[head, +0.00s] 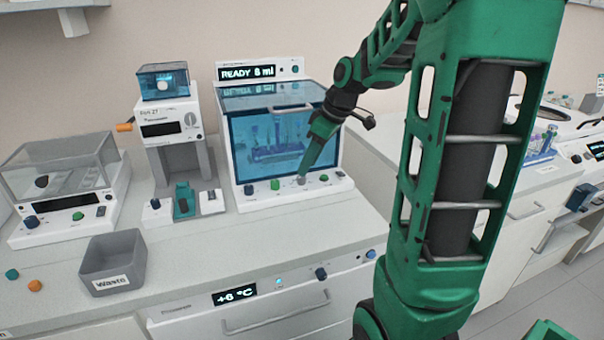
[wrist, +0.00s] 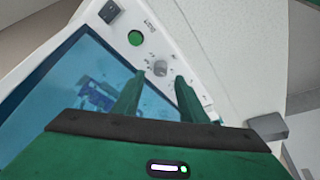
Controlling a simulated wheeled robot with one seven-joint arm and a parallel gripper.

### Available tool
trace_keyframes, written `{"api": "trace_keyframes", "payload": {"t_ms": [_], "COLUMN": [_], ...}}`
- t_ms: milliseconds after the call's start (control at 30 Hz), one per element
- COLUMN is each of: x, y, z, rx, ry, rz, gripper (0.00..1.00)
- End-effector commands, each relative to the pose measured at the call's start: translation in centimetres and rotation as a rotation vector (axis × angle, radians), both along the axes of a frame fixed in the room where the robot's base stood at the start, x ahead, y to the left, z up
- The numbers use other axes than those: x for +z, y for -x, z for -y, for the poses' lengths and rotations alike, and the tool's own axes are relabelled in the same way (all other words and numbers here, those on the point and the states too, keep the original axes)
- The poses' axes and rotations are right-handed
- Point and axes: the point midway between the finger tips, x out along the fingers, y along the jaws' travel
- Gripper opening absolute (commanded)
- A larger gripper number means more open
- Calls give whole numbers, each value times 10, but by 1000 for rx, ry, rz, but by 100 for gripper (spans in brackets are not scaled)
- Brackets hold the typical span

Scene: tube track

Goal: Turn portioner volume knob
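The portioner (head: 292,187) is a white machine with a blue window and a display (head: 248,72) reading "READY 8 ml". Its front panel carries a grey knob (head: 301,180), partly hidden by my fingers in the head view. In the wrist view the grey knob (wrist: 160,67) has small marks around it. My gripper (head: 305,172) points down at this knob. In the wrist view my gripper (wrist: 161,76) is open, with one green finger on either side of the knob's line. I cannot tell whether the fingertips touch it.
A device with an orange handle (head: 124,127) stands to the left. A grey waste bin (head: 113,263) sits on the counter. The counter before the portioner is clear.

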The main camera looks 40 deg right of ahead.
Motion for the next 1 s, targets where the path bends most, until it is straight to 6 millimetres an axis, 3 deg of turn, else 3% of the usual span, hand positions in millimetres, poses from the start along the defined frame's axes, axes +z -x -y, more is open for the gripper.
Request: {"api": "trace_keyframes", "payload": {"t_ms": [100, 300, 667, 700, 867, 1000], "x": [-19, -37, -42, -42, -42, -42], "y": [-6, -13, -15, -15, -15, -15], "z": [-4, -8, -9, -9, -9, -7], "rx": [1, 0, 0, 0, 0, -4], "ry": [-1, 0, 1, 1, 1, 1], "rz": [-2, -1, 0, 0, 0, 0], "gripper": [38, 38, 38, 36, 0, 0]}}
